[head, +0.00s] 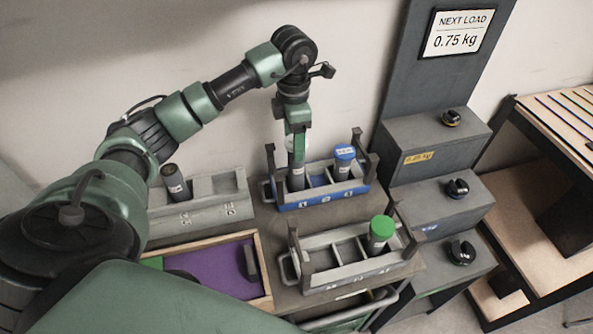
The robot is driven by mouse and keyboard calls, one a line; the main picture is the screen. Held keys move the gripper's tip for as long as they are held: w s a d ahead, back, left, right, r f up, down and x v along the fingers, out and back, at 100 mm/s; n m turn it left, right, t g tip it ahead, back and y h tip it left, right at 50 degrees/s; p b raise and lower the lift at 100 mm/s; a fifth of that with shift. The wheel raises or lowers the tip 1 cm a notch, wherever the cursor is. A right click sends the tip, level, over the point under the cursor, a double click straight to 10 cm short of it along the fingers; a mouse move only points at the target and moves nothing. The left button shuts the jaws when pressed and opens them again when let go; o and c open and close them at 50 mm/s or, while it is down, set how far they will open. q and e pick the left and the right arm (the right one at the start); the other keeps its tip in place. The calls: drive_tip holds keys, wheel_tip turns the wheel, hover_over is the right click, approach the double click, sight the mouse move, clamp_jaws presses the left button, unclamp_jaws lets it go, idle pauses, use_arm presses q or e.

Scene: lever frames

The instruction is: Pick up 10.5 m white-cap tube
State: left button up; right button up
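My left gripper (297,165) points straight down at the left compartment of the blue rack (325,197). A dark grey tube (296,183) stands in that compartment, directly under and between the green fingers. A small piece of a white cap (289,144) shows behind the fingers; the rest of the cap and any label on the tube are hidden. I cannot tell whether the fingers are shut on it. My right gripper is not in view.
A blue-cap tube (343,162) stands in the blue rack's right compartment. A green-cap tube (380,234) stands in the front grey rack (350,270). A dark tube (174,181) sits in the back left holder (212,212). A purple-lined tray (215,268) lies left; stepped weights (462,251) stand right.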

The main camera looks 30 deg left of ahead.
sight(296, 170)
use_arm(q)
drive_tip(key=shift+f, duration=0.75)
wheel_tip(296, 170, down, 6)
drive_tip(key=p, duration=0.3)
drive_tip(key=shift+w+d+f, duration=0.15)
drive_tip(key=shift+d+f, duration=0.1)
clamp_jaws()
